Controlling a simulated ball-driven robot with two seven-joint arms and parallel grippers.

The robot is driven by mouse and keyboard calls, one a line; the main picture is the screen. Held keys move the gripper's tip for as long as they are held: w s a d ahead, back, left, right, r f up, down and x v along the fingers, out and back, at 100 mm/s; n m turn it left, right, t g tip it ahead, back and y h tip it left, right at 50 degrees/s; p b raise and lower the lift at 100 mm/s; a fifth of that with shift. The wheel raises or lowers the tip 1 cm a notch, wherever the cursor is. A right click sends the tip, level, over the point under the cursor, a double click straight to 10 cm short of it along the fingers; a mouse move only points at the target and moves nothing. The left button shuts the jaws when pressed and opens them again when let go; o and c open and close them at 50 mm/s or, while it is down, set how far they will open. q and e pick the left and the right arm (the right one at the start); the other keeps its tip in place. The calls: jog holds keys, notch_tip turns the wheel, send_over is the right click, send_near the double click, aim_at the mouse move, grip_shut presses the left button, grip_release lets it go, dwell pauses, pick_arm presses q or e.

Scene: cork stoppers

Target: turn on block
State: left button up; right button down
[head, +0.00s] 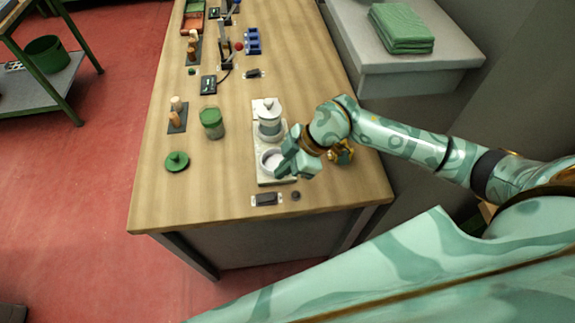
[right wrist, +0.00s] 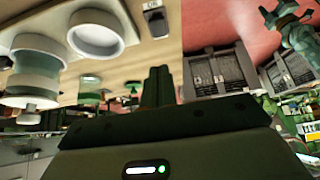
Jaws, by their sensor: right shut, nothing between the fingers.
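A pale block-shaped base (head: 268,104) stands near the front of the wooden bench. It bears a lidded glass-and-white canister (head: 269,127) and, nearer the front edge, a white ring-shaped well (head: 269,159). A small dark rocker switch on a light plate (head: 266,199) lies in front of the base; it also shows in the right wrist view (right wrist: 155,18). I cannot tell its setting. My right gripper (head: 289,163) is above the right side of the well, behind the switch and apart from it. Its fingers (right wrist: 158,86) are shut and empty. My left gripper is out of view.
A dark round knob (head: 295,196) sits right of the switch. A green-lidded jar (head: 211,123), a green lid (head: 176,161) and corks on a dark strip (head: 177,115) stand to the left. Folded green cloth (head: 402,28) lies on a grey side counter. The bench's front left is clear.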

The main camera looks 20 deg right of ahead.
jog(key=b, duration=0.1)
send_over(270, 195)
jog(key=f, duration=0.5)
jog(key=shift+d, duration=0.2)
jog(key=shift+s+d+f, duration=0.1)
jog(key=shift+d+f, duration=0.05)
jog(key=shift+f, duration=0.5)
jog(key=shift+d+f, duration=0.1)
jog(key=shift+f, duration=0.5)
jog(key=shift+d+f+b, duration=0.15)
jog(key=shift+f+b, duration=0.25)
jog(key=shift+f, duration=0.3)
jog(key=shift+s+d+f+y, duration=0.2)
jog(key=shift+f+y, duration=0.2)
jog(key=shift+f, duration=0.15)
jog(key=shift+w+a+r, duration=0.1)
jog(key=shift+a+r, duration=0.2)
jog(key=shift+r, duration=0.1)
jog(key=shift+w+a+r+p, duration=0.2)
jog(key=shift+a+p, duration=0.25)
jog(key=shift+p, duration=0.2)
